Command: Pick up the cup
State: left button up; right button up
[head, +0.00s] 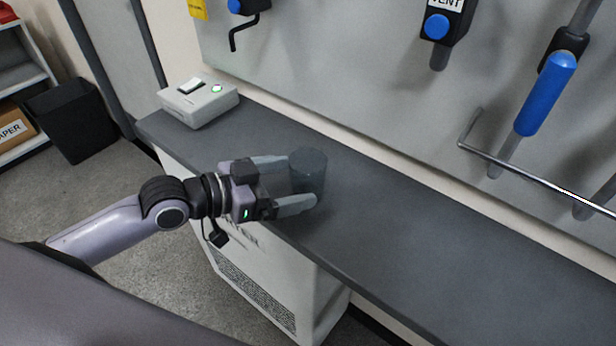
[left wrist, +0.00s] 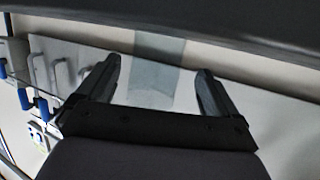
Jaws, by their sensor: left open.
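The cup (head: 309,172) is a see-through grey cylinder standing upright on the dark grey counter (head: 400,240). My left gripper (head: 292,182) is open, with one finger on the far side of the cup and one on the near side. The cup's body is between or just ahead of the fingertips; contact cannot be told. In the left wrist view, the cup (left wrist: 155,80) shows as a pale grey-blue shape between the two spread fingers (left wrist: 158,82). My right gripper is not in view.
A grey box with a switch and green light (head: 199,100) stands at the counter's left end. A wall panel with blue-handled levers (head: 546,92) and a metal bar (head: 540,178) rises behind. The counter right of the cup is clear. A black bin (head: 70,122) stands on the floor.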

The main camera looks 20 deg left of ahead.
aim_at(293, 183)
pick_arm(q)
jog(key=shift+x, duration=2.1)
jog(key=shift+s+d+f, duration=0.1)
jog(key=shift+s+d, duration=0.05)
jog(key=shift+s, duration=0.05)
jog(key=c, duration=1)
